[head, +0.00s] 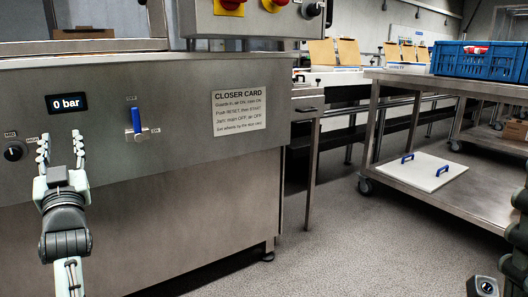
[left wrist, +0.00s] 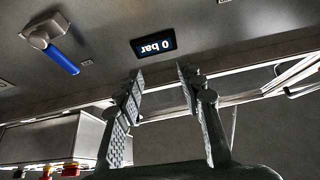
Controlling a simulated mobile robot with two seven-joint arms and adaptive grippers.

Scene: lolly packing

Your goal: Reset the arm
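My left gripper (head: 61,143) is open and empty, pointing up in front of the steel machine's front panel (head: 190,190). It is below the display (head: 67,102), which reads 0 bar, and left of the valve with a blue lever (head: 137,121). The lever stands upright, toward the OFF label. The left wrist view is upside down; there my open gripper (left wrist: 160,78) has nothing between its fingers. The display (left wrist: 153,46) and the blue lever (left wrist: 62,59) show beyond it, apart from the fingers.
A black rotary knob (head: 13,152) is close left of my left gripper. A closer card (head: 239,110) is on the panel. Red-and-yellow switches (head: 229,4) are above. At right, a steel cart (head: 380,125) carries a blue crate (head: 482,62) and a white lid (head: 422,174). The floor between is clear.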

